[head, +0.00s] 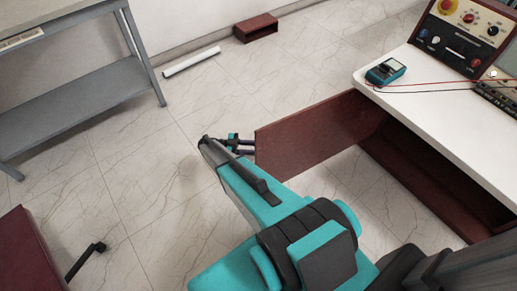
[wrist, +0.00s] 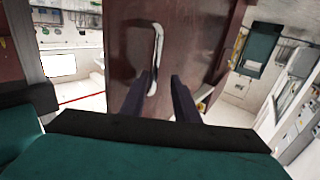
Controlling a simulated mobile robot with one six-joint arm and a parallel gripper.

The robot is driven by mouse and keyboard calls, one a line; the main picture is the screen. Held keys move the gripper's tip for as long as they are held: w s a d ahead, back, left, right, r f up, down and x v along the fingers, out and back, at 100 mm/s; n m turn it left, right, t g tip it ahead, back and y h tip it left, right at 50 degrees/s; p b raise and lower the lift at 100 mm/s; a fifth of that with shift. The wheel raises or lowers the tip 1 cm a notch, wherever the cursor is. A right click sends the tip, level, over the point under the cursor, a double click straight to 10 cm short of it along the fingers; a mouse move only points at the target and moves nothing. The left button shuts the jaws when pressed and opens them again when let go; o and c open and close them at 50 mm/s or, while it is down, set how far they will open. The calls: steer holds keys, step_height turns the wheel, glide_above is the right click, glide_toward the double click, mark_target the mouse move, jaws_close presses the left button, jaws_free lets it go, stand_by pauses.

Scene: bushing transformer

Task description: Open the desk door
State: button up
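The desk door (head: 315,135) is a dark red panel. In the head view it stands swung out from the white-topped desk (head: 450,135), with the dark opening beneath the top showing. In the wrist view the door (wrist: 190,45) fills the upper middle and carries a pale, curved bar handle (wrist: 157,50). My gripper (head: 243,146) is at the door's outer left end in the head view. In the wrist view the gripper's (wrist: 160,85) two dark fingers are apart, with the handle's lower end between them in the picture. I cannot tell whether they touch the door.
A blue multimeter (head: 385,70) with leads and a control panel (head: 465,35) sit on the desk. A grey metal table (head: 80,90) stands at the upper left. A dark red box (head: 256,28) and a white bar (head: 191,61) lie on the floor.

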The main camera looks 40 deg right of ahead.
steer(key=s+a+r+p, duration=0.1)
steer(key=s+a+p, duration=0.1)
steer(key=s, duration=0.5)
steer(key=s+a+r+p, duration=0.2)
steer(key=s+a+p, duration=0.1)
steer(key=s+a, duration=0.2)
steer(key=shift+s+r, duration=0.25)
steer(key=shift+s, duration=0.95)
